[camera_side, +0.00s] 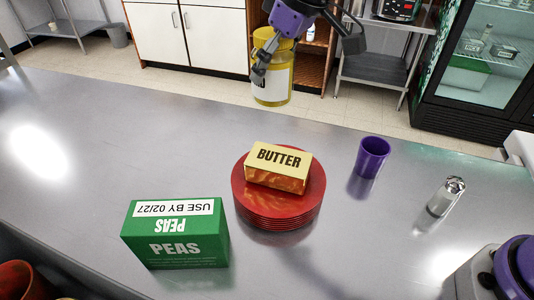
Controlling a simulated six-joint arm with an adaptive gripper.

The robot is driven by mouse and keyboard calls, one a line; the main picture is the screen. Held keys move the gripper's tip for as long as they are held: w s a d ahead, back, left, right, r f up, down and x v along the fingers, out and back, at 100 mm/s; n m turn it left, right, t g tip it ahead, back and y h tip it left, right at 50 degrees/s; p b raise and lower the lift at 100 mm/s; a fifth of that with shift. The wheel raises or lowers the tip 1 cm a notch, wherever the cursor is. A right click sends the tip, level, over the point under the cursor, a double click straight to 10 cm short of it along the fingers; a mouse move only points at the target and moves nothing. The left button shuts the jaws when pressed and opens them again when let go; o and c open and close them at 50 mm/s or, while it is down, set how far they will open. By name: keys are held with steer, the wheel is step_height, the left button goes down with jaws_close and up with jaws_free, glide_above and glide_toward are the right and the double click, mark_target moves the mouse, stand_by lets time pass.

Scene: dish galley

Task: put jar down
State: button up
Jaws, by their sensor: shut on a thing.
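A yellow jar (272,94) with a pale label and a yellow lid is held upright in the air at the top centre of the side view. My gripper (262,66) is shut on the jar, and its fingers cross the jar's upper part. The jar is clear of the grey metal counter (120,130), seen against the floor and cabinets behind. Part of the jar's upper side is hidden by my gripper.
A butter box (279,168) lies on a stack of red plates (277,212) at the counter's centre. A green peas box (176,235) stands front left. A purple cup (372,156) and a shaker (445,197) stand at right. The counter's left side is clear.

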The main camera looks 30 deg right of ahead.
steer(key=w+d+m+h, duration=0.2)
steer(key=w+d+m, duration=0.4)
steer(key=d, duration=0.3)
steer(key=shift+t, duration=0.3)
steer(key=f, duration=1.5)
steer(key=shift+w+a+f, duration=0.1)
steer(key=shift+a+f, duration=0.1)
steer(key=shift+f, duration=0.1)
steer(key=shift+f, duration=0.1)
steer(key=o, duration=1.2)
steer(key=shift+f, duration=0.1)
steer(key=shift+o, duration=0.2)
